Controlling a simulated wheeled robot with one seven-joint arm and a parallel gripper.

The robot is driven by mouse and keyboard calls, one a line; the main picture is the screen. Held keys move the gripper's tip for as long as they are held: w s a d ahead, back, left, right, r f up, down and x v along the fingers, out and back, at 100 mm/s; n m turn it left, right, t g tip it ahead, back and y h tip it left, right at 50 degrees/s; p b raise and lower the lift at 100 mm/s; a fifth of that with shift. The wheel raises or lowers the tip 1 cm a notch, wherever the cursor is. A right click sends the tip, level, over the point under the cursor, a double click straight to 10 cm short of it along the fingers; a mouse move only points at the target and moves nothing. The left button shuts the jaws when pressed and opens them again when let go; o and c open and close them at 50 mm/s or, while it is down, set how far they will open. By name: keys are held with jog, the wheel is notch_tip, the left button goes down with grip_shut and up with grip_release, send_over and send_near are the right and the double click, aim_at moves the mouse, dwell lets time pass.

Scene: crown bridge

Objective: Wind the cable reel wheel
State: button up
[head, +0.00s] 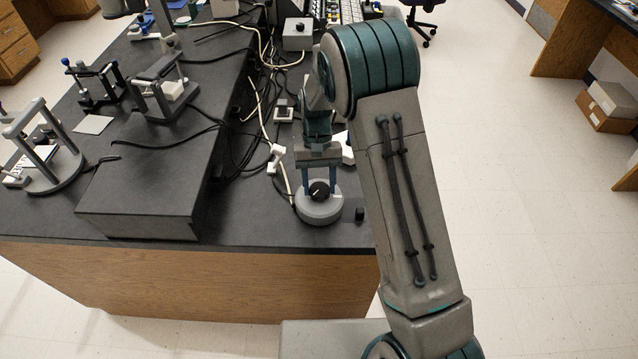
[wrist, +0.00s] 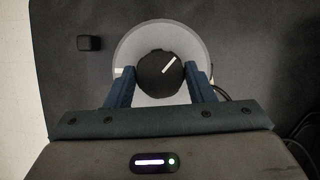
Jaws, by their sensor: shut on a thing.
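The cable reel is a round light-grey base (head: 320,211) on the black bench near its front edge. A black round wheel (head: 319,190) with a white mark sits on top of it. In the wrist view the black wheel (wrist: 160,73) is in the middle of the grey disc (wrist: 160,32), its white mark slanting to the upper right. My gripper (head: 319,186) points down over it, one blue finger on each side of the wheel. In the wrist view my gripper (wrist: 160,76) is shut on the wheel.
A small black block (wrist: 88,43) lies beside the reel, near the bench edge. White connectors and cables (head: 277,154) lie behind it. A raised black shelf (head: 150,195) with lab stands is to the left.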

jog(key=m+y, duration=0.1)
jog(key=m, duration=0.1)
jog(key=m+y, duration=0.1)
jog(key=m, duration=0.2)
jog(key=shift+d+m+t, duration=0.2)
jog(key=shift+m+t, duration=0.1)
jog(key=shift+s+m+t+y+b, duration=0.15)
jog(key=shift+m+y, duration=0.25)
jog(key=shift+m, duration=0.65)
jog(key=shift+w+m+t+y+b, duration=0.1)
jog(key=shift+m+t+y+b, duration=0.25)
jog(key=shift+m, duration=0.7)
jog(key=o, duration=1)
jog(key=shift+c, duration=0.2)
jog(key=v, duration=1.3)
jog(key=shift+d+r, duration=0.25)
jog(key=shift+r, duration=0.1)
jog(key=shift+r, duration=0.1)
